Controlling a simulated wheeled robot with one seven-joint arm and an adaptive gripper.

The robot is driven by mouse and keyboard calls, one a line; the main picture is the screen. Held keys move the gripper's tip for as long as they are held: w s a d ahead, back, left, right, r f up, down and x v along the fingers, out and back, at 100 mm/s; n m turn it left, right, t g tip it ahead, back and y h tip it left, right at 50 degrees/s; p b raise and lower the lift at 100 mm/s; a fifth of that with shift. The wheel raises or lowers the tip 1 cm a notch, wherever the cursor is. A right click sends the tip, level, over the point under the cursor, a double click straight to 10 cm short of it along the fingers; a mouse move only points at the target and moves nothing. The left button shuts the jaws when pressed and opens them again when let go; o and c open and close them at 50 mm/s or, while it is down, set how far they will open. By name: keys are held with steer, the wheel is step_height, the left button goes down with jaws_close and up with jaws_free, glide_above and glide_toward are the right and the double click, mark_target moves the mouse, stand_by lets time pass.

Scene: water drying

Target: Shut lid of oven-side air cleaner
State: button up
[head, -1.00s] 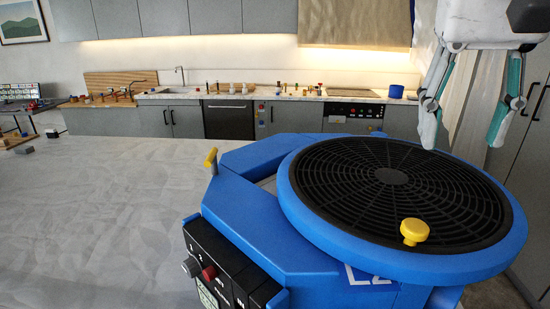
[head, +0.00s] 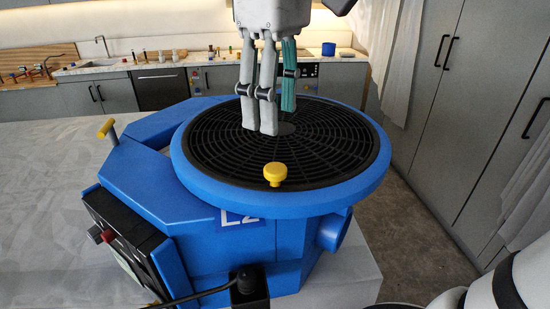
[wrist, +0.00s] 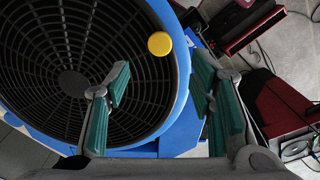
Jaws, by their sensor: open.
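The air cleaner (head: 215,250) is a blue faceted unit with a label "L2" on its front, at the near end of a pale counter. Its round lid (head: 300,203) has a blue rim, a black grille and a yellow knob (head: 275,174) on the near edge. The lid sits off to the right of the body's top, with a narrow opening beside its left rim. My gripper (head: 272,118) is open and empty above the grille, behind the knob. The wrist view shows the lid (wrist: 178,100) and the knob (wrist: 160,44) beyond my parted fingers (wrist: 165,85).
A yellow-tipped handle (head: 106,128) stands up at the unit's left. A black panel with a red knob (head: 108,236) is on its left side, and a dark cable (head: 200,294) runs along the front. Grey cabinets (head: 445,110) stand to the right. The counter (head: 50,200) at left is clear.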

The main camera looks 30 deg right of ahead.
mark_target(275, 168)
step_height(275, 168, down, 9)
steer(key=shift+f, duration=0.15)
stand_by(0.4)
jaws_close()
